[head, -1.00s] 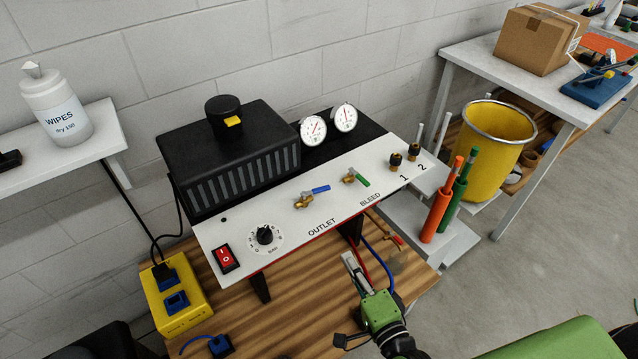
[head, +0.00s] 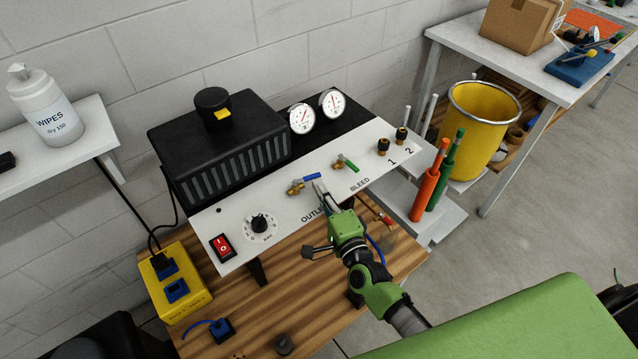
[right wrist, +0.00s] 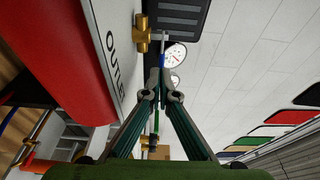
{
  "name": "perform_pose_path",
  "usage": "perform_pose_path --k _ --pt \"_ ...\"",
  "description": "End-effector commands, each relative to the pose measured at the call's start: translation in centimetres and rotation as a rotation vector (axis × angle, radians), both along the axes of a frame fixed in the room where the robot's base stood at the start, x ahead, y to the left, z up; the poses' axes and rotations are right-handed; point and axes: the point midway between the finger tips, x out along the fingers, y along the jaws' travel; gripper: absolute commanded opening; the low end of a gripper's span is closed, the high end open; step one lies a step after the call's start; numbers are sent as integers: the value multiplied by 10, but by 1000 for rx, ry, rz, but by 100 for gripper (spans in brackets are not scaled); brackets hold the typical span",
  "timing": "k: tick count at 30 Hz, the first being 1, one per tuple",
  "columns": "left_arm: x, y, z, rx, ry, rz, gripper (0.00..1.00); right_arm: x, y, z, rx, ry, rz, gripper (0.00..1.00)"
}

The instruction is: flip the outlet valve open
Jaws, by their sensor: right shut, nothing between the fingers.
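The outlet valve has a brass body (head: 293,190) and a blue lever (head: 306,178) that points right and slightly up, on the white sloped panel (head: 230,219) above the word OUTLET. My right gripper (head: 317,188) is shut and empty, its tips just right of the blue lever's end. In the right wrist view the shut fingertips (right wrist: 161,75) are close in front of the blue lever (right wrist: 163,54), near the brass valve body (right wrist: 142,35). I cannot tell whether they touch. My left gripper is not in view.
The green-levered bleed valve (head: 345,163) is just right of my right gripper. Two gauges (head: 302,118) stand behind the panel. The dial (head: 260,223) and red switch (head: 222,247) are at its left. Orange and green cylinders (head: 429,182) stand to the right.

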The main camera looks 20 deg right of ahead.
Motion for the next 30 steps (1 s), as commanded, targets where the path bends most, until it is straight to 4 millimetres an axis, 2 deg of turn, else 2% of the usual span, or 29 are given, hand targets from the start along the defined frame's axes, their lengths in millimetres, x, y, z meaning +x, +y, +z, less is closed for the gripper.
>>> perform_pose_path --k 4,14,21,30 --pt "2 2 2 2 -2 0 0 8 1 0 0 0 0 0" --pt "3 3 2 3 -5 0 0 8 1 -1 0 0 0 0" --pt "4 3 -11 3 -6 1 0 25 -7 -2 1 -1 -1 0" --pt "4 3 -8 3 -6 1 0 24 -6 0 0 0 -1 0"
